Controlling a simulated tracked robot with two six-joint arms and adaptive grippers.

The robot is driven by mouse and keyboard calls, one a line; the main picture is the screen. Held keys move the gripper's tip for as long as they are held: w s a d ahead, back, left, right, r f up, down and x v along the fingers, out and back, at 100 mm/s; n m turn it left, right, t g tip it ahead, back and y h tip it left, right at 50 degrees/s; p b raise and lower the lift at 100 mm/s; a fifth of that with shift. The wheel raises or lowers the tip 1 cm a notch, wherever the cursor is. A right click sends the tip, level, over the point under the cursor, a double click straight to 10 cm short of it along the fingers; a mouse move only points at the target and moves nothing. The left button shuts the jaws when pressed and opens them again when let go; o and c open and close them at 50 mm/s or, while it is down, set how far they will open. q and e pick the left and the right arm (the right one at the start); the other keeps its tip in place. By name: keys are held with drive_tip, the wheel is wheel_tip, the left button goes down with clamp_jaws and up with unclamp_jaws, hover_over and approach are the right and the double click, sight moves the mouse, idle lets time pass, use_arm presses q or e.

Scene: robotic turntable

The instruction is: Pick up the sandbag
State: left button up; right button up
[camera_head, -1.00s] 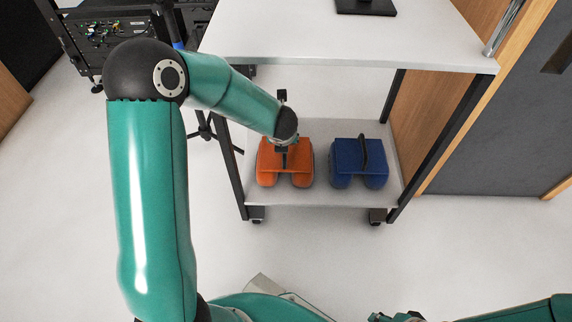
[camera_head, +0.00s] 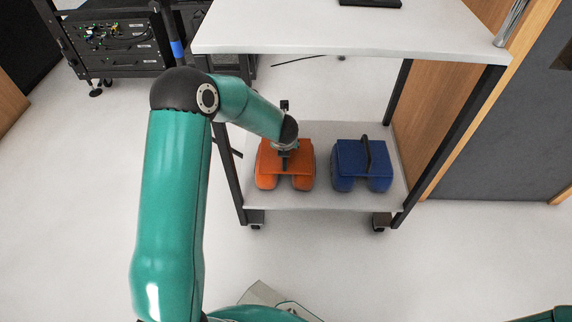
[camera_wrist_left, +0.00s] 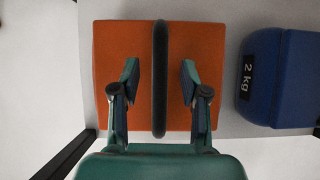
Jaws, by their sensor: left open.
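An orange sandbag (camera_head: 267,180) sits on the lower shelf of a cart, on the left. A blue sandbag (camera_head: 348,160) sits to its right; in the left wrist view the blue one (camera_wrist_left: 262,85) carries a "2 kg" label. My left gripper (camera_head: 285,158) is over the orange sandbag in the head view, its fingers mostly hidden. In the left wrist view my left gripper (camera_wrist_left: 160,82) is open, one finger on each side of the black handle (camera_wrist_left: 160,45) of the orange sandbag (camera_wrist_left: 205,45). Both fingers look apart from the handle. My right gripper is not in view.
The cart's white top (camera_head: 350,38) overhangs the lower shelf (camera_head: 325,200). Dark posts (camera_head: 232,175) stand at the shelf's sides. A black equipment rack (camera_head: 120,45) stands back left, and a wood and grey wall is at the right.

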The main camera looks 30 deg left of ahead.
use_arm(q)
drive_tip(key=shift+c, duration=0.4)
clamp_jaws()
drive_tip(key=shift+w+r, duration=0.2)
drive_tip(key=shift+r, duration=0.05)
drive_tip(key=shift+r, duration=0.1)
